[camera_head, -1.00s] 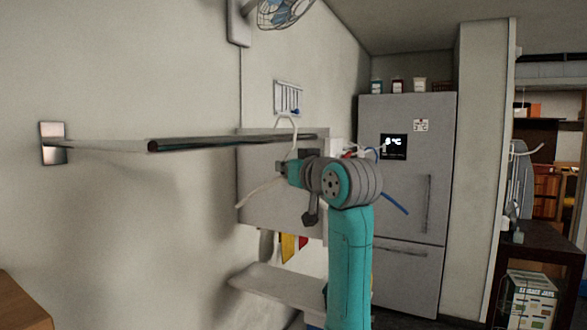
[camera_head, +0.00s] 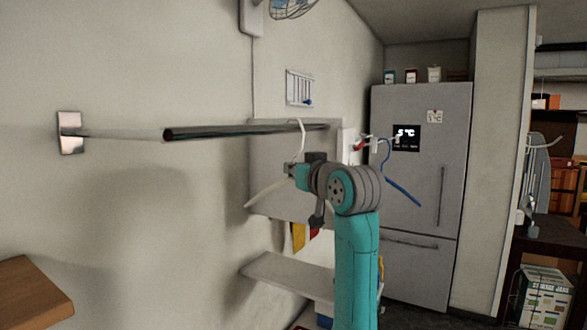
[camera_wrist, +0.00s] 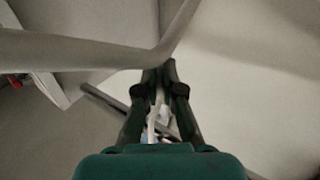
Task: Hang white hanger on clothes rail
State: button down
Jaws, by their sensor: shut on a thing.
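The white hanger (camera_head: 265,191) is in my gripper (camera_head: 289,170), which is shut on it near its neck. Its hook rises beside the clothes rail (camera_head: 240,130), and the hook's top shows slightly above the rail line. I cannot tell whether the hook is around the rail or touches it. In the wrist view, the hanger (camera_wrist: 80,50) crosses broad and close above my gripper's fingertips (camera_wrist: 158,75). My arm hides part of the hanger's right side in the head view.
A blue hanger (camera_head: 402,190) hangs in front of the fridge (camera_head: 440,130). A wall bracket (camera_head: 70,132) is at the rail's left end. A white ledge (camera_head: 290,275) is below and a wooden surface (camera_head: 30,290) at lower left.

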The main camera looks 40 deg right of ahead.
jog(key=c, duration=1.2)
grip_release()
jog(key=shift+c, duration=0.2)
jog(key=shift+s, duration=0.1)
jog(key=v, duration=1.2)
jog(key=shift+f, duration=0.2)
